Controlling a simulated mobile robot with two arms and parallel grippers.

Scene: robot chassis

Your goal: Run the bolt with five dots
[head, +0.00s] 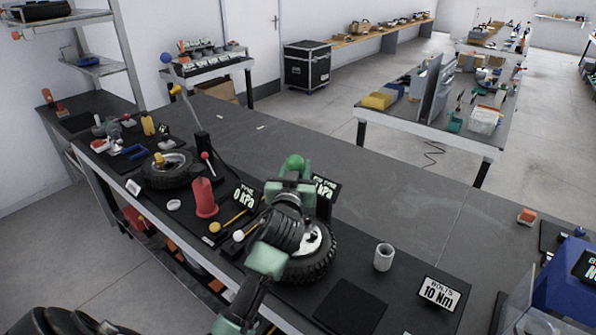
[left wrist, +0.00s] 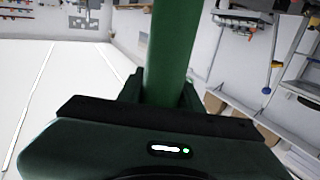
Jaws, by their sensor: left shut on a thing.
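My left gripper (head: 291,184) is raised over the bench in the head view. It is shut on a green handle (left wrist: 166,50), which stands up between the fingers in the left wrist view. The handle's rounded green top (head: 295,162) shows above the gripper in the head view. A black-tyred wheel (head: 318,266) with a pale hub lies below and behind my arm, which hides part of it. A sign (head: 440,292) reads "BOLTS 10 Nm". I cannot make out any bolt with five dots. My right gripper is not in view.
A white cup (head: 383,257) and a dark square mat (head: 350,306) lie right of the wheel. A red cone-like object (head: 204,198), a "0 kPa" display (head: 244,196) and another wheel (head: 167,170) stand to the left. The bench top (head: 400,205) behind is mostly clear.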

